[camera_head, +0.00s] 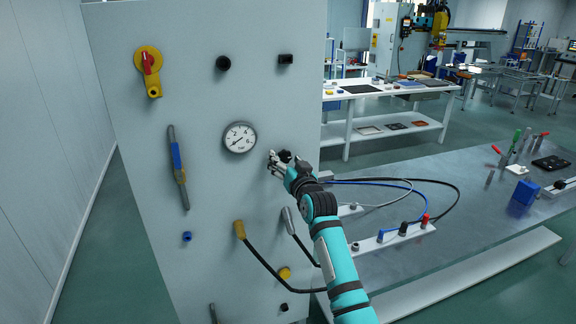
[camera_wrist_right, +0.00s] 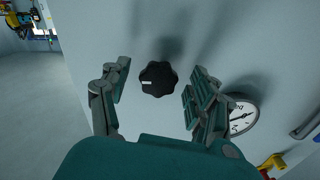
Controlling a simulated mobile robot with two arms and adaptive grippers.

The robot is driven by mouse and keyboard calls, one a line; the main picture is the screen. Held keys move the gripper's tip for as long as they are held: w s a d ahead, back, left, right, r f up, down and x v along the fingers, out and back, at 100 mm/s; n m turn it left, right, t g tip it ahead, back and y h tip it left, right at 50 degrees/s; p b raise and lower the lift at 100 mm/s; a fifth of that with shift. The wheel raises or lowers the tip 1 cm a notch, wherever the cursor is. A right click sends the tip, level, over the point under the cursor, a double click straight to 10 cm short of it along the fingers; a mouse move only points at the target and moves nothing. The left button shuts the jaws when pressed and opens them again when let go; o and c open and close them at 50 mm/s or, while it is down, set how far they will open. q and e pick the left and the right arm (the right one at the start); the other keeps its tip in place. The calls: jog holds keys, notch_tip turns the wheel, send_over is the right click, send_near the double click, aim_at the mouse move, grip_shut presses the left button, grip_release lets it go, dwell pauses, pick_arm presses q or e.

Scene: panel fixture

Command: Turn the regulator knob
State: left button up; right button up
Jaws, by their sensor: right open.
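The regulator knob (camera_wrist_right: 158,79) is black and lobed, with a pale mark on its left side in the right wrist view. It sits on the light grey panel (camera_head: 215,190). In the head view the knob (camera_head: 285,156) is partly hidden by my right gripper (camera_head: 279,163). In the right wrist view my right gripper (camera_wrist_right: 157,95) is open, with one finger on each side of the knob and gaps between them and it. A round white dial gauge (camera_head: 240,138) is left of the knob in the head view, and it also shows in the right wrist view (camera_wrist_right: 241,117). My left gripper is not seen.
The panel also carries a red and yellow rotary switch (camera_head: 149,68), a blue-handled lever (camera_head: 177,165), black knobs and hoses. A grey table (camera_head: 470,215) with cables and tools stands to the right. A white bench (camera_head: 385,95) stands behind.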

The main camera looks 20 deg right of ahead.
jog(key=s, duration=1.2)
jog(key=shift+d, duration=0.2)
jog(key=s+a+f+n+g+b, duration=0.1)
jog(key=s+f+g, duration=0.1)
jog(key=f, duration=1.1)
jog(key=s+a+f+g+b, duration=0.1)
jog(key=s+f+g, duration=0.1)
jog(key=f, duration=1.1)
jog(key=s+a+f+n+g+b, duration=0.1)
jog(key=s+f+g, duration=0.2)
jog(key=f, duration=0.9)
jog(key=s+f+g+b, duration=0.1)
jog(key=s+f+g, duration=0.1)
jog(key=s+f, duration=0.75)
jog(key=s+f+g+b, duration=0.15)
jog(key=s+f, duration=0.45)
jog(key=f, duration=0.6)
jog(key=s+d+f+n+g, duration=0.1)
jog(key=s+f, duration=0.4)
jog(key=s, duration=0.6)
jog(key=s+d+f+n+g+b, duration=0.1)
jog(key=s+f+g, duration=0.2)
jog(key=s, duration=0.9)
jog(key=s+d+f+g+b, duration=0.1)
jog(key=s+f+g, duration=0.1)
jog(key=s+f, duration=0.7)
jog(key=s, duration=0.3)
jog(key=shift+s+d+f+n+h, duration=0.15)
jog(key=shift+s+d+n+h, duration=0.15)
jog(key=shift+n, duration=0.1)
